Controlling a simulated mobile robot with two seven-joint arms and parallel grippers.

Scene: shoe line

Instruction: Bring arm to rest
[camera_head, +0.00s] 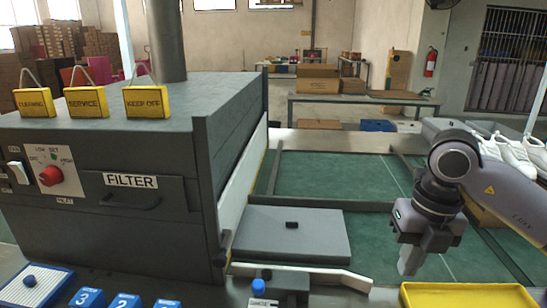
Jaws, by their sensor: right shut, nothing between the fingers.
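My right arm comes in from the right edge, and its gripper (410,261) points down in the right half of the view. The fingers are together with nothing between them. The gripper hangs in front of the green surface, left of and above a yellow tray (466,297). I cannot tell its exact height. My left arm and gripper are out of view.
A large grey machine (120,170) labelled FILTER fills the left side, with a red knob (50,176) and yellow signs on top. A grey slab (300,240) lies at the centre. White shoes (515,157) sit at the right. Blue numbered blocks (125,301) are at front left.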

